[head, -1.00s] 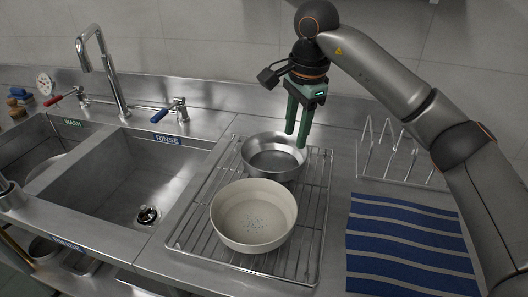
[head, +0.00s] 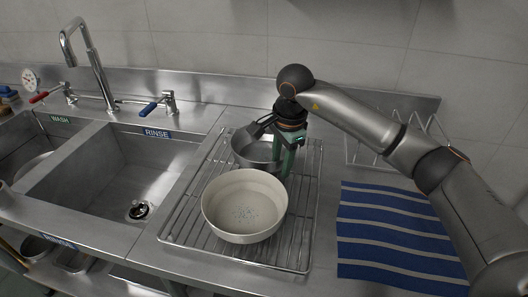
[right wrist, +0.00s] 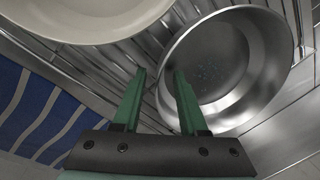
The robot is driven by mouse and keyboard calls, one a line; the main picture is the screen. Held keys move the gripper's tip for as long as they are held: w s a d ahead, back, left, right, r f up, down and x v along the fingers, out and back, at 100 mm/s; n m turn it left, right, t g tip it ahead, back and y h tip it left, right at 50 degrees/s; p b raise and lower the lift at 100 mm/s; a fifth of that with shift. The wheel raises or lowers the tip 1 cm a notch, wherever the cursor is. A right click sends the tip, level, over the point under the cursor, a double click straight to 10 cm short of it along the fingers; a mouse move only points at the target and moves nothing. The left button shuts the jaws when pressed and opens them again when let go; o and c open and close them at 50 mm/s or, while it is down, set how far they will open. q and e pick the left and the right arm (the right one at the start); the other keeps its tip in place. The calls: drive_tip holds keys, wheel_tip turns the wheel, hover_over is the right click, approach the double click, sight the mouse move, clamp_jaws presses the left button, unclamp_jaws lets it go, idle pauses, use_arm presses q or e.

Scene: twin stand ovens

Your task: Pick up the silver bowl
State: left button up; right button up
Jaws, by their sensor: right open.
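The silver bowl (head: 247,152) stands upright on the wire drying rack, behind the cream bowl. In the right wrist view the silver bowl (right wrist: 262,60) is at the upper right, with small bluish specks on its inner floor. My right gripper (head: 284,170) points down at the bowl's right side, with its green fingers low beside the rim. In the right wrist view the open fingers (right wrist: 157,80) are apart, with the near edge of the bowl's rim by the right finger. I cannot tell whether they touch. My left gripper is out of view.
The cream bowl (head: 245,222) sits in front on the wire rack (head: 300,232). A blue striped cloth (head: 395,235) lies to the right, with a wire plate rack (head: 365,150) behind it. The rinse sink (head: 100,180) and faucet (head: 95,70) are to the left.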

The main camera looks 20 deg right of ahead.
clamp_jaws()
idle(0.3)
idle(1.1)
